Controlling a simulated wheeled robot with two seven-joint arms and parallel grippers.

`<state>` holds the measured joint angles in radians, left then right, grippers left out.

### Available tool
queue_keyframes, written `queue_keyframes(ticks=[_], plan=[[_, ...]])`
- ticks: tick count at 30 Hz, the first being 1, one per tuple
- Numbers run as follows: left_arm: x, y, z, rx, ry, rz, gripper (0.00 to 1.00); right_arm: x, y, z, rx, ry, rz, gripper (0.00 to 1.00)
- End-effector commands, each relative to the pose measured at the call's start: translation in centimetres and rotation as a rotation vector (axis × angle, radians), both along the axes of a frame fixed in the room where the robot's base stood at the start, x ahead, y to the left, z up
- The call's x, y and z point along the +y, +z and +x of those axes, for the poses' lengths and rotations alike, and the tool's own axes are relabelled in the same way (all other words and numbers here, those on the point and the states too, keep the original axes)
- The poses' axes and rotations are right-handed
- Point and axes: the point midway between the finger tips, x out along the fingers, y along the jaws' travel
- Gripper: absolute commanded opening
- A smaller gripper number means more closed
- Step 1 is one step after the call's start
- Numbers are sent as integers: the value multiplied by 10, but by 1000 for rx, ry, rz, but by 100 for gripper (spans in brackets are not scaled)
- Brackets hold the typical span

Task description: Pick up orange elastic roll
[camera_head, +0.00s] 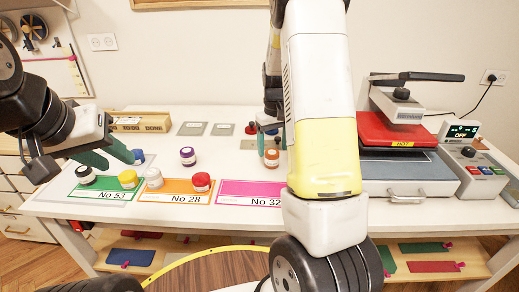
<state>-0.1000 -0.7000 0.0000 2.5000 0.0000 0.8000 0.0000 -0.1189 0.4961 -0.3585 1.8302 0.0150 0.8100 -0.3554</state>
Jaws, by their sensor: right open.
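The orange elastic roll (271,158) stands on the white table right of centre, just left of my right forearm. My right gripper (272,138) is above and behind it, partly hidden by my own arm; its jaws are open and I see nothing held in them. Whether its fingers touch the roll is hard to tell. My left gripper (105,163) is at the left over the table, its teal fingers spread and empty, above the green No 53 card.
Black, yellow (128,179), white (154,178) and red (201,182) rolls stand on the green and orange cards. A purple roll (188,156) stands behind them. The pink No 32 card (248,193) looks empty. A red heat press (398,135) and control box (470,165) fill the right side.

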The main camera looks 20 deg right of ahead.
Motion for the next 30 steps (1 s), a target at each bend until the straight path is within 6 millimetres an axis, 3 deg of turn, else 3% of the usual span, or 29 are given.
queue_keyframes(ticks=[9,17,20,27,30], plan=[[0,0,0,0,0,0,36,2,-43,1,2,0,0,71],[0,0,0,0,0,0,36,2,-46,1,0,0,0,71],[0,0,0,0,0,0,36,2,-46,1,1,0,0,56],[0,0,0,0,0,0,36,2,-45,1,1,0,0,8],[0,0,0,0,0,0,36,2,-45,1,0,0,0,6]])
